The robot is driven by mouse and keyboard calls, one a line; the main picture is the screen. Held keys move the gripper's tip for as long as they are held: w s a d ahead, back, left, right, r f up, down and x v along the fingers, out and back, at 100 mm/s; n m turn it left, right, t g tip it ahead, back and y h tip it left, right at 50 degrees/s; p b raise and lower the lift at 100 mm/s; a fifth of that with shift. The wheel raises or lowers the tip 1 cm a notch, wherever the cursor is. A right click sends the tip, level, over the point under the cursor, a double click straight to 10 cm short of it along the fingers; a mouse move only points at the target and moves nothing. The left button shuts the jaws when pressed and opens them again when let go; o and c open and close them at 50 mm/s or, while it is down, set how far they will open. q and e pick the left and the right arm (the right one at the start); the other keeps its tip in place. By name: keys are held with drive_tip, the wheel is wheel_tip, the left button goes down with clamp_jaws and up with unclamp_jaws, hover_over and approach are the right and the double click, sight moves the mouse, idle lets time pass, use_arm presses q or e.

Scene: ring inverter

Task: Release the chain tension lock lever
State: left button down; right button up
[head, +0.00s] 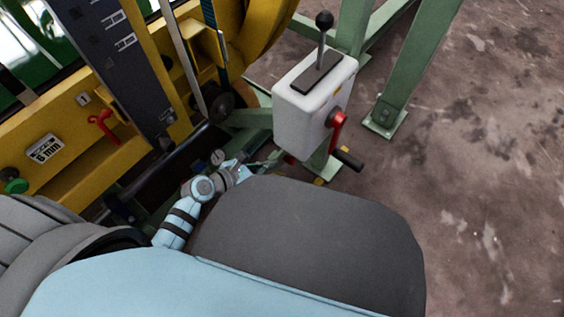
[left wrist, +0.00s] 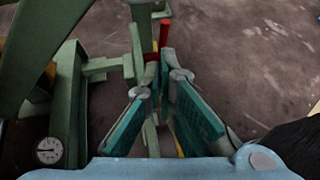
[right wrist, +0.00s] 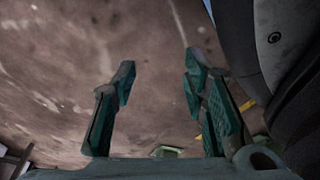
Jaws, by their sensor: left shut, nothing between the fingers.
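Which part is the chain tension lock lever is not clear from these views. In the left wrist view, a red rod (left wrist: 164,34) stands upright just beyond the fingertips, beside a green post; its lower part is partly hidden. My left gripper (left wrist: 161,78) is shut and empty, close in front of that red part; I cannot tell if it touches. In the head view, my left gripper (head: 262,166) is low, below the white lever box (head: 300,115), partly hidden by my body. My right gripper (right wrist: 160,72) is open and empty above bare floor, outside the head view.
The white box carries a black-knobbed lever (head: 323,22) and a red crank (head: 338,130). The yellow machine (head: 62,127) has a red handle (head: 102,123) and a green knob (head: 14,184). Green frame legs (head: 405,70) stand around. A gauge (left wrist: 48,150) sits near my left gripper. Floor is clear at right.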

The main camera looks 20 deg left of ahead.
use_arm(q)
drive_tip(key=b+x, duration=0.3)
drive_tip(key=x, duration=0.3)
drive_tip(key=shift+w+d+f, duration=0.1)
drive_tip(key=shift+w+f, duration=0.05)
use_arm(e)
drive_tip(key=w, duration=0.1)
drive_tip(key=w+a+r, duration=0.1)
drive_tip(key=w, duration=0.1)
drive_tip(key=w+r, duration=0.1)
drive_tip(key=w, duration=0.1)
drive_tip(key=shift+a+r, duration=0.15)
drive_tip(key=shift+a, duration=0.15)
